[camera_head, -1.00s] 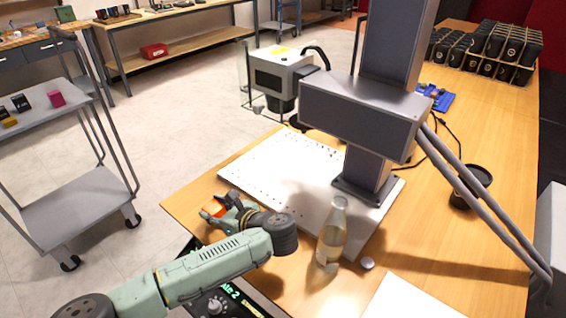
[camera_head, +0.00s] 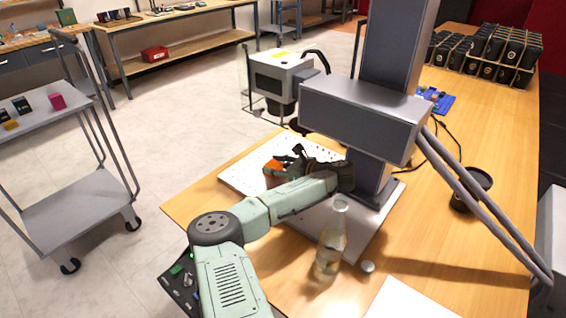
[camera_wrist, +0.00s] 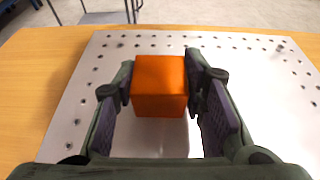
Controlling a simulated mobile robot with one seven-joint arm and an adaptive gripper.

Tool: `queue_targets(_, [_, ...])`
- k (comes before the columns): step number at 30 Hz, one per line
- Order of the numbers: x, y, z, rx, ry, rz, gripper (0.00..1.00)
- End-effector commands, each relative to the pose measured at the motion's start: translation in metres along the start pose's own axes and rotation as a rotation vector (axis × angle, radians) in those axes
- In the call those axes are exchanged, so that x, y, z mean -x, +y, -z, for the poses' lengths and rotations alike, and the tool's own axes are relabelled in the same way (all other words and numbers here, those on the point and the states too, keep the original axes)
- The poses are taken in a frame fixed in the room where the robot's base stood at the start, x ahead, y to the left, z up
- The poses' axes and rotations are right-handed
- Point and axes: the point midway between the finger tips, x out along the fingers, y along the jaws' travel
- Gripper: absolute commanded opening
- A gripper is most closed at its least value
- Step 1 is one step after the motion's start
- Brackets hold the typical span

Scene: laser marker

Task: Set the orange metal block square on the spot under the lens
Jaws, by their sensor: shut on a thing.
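The orange metal block (camera_wrist: 160,86) is between the two fingers of my gripper (camera_wrist: 160,84) in the wrist view, held by them over the perforated plate (camera_wrist: 75,110). In the head view the orange block (camera_head: 273,170) shows at the left of my gripper (camera_head: 286,163), above the plate (camera_head: 233,170). My gripper is shut on the block. The lens head (camera_head: 280,75) of the laser marker hangs from the grey arm (camera_head: 365,118), above and behind the block. The spot under the lens cannot be made out; my gripper and arm cover part of the plate.
A glass bottle (camera_head: 330,245) stands close by my forearm at the plate's front edge. A small round cap (camera_head: 368,267) lies beside it. The marker's grey column (camera_head: 372,172) stands right of my gripper. A black cup (camera_head: 472,188) is farther right.

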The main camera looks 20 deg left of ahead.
Motion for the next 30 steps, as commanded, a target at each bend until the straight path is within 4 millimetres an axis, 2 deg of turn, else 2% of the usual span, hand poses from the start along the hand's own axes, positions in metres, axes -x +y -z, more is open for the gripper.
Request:
queue_targets(10, [0.002, -0.041, -0.001, 0.0, -0.002, 0.0, 0.02])
queue_targets(23, [-0.003, -0.039, 0.008, 0.001, 0.0, -0.001, 0.02])
queue_targets(24, [-0.003, -0.039, 0.009, 0.0, 0.001, -0.001, 0.39])
queue_targets(30, [-0.003, -0.039, 0.009, 0.0, 0.001, -0.001, 0.52])
